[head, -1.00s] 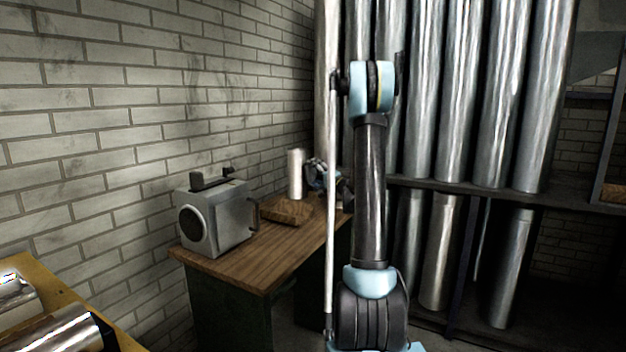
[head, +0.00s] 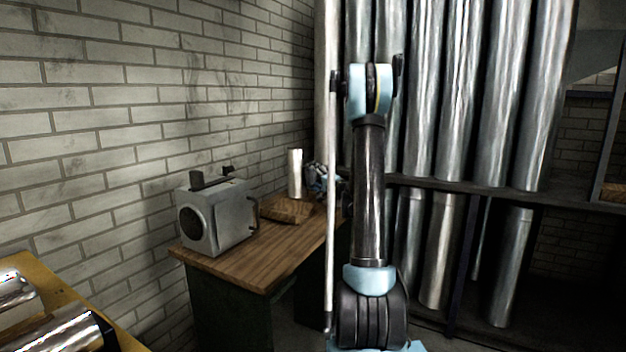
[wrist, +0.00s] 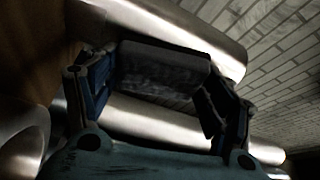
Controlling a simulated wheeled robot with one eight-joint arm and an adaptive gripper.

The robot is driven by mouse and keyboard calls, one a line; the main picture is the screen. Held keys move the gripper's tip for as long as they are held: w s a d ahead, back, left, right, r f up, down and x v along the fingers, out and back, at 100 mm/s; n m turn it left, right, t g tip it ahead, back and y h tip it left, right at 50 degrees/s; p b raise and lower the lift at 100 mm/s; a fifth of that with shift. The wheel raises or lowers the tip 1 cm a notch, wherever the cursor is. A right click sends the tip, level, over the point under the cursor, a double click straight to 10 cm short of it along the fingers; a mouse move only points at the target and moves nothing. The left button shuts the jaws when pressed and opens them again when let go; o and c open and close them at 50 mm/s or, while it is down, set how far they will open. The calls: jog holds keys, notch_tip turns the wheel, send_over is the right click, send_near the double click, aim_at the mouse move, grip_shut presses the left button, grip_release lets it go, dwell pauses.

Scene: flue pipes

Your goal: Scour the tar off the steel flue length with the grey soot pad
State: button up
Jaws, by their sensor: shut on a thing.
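In the wrist view my gripper (wrist: 160,88) is shut on the grey soot pad (wrist: 165,70), a dark grey block held between its two fingers. The pad lies over a bright steel flue length (wrist: 225,50) that runs across the top of the view; I cannot tell whether they touch. A second shiny cylinder (wrist: 150,115) runs behind the fingers, lower down. I cannot make out the tar in the dim light. In the head view a short silver cylinder (head: 296,173) stands on the far end of the wooden bench, beside a blue and dark shape partly hidden by my arm.
The wooden bench (head: 265,250) carries a grey metal box (head: 212,215) with a round dark front, and a shallow brown tray (head: 286,211). A yellow bench (head: 75,300) with shiny pipe lengths is at lower left. Tall pipes (head: 460,95) stand in a rack at right.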

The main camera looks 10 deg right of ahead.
jog(key=shift+w+d+r, duration=0.15)
jog(key=shift+r, duration=0.4)
jog(key=shift+w+d+r, duration=0.1)
jog(key=shift+w+r, duration=0.05)
jog(key=shift+r, duration=0.35)
jog(key=shift+f, duration=0.15)
jog(key=shift+s+a+f, duration=0.15)
jog(key=shift+a+f, duration=0.05)
jog(key=shift+f, duration=0.3)
jog(key=shift+s+a+f, duration=0.15)
jog(key=shift+f, duration=0.3)
jog(key=shift+r, duration=0.15)
jog(key=shift+w+d+r, duration=0.15)
jog(key=shift+d+r, duration=0.05)
jog(key=shift+r, duration=0.2)
jog(key=s+d, duration=0.4)
jog(key=d, duration=0.1)
jog(key=shift+d, duration=0.3)
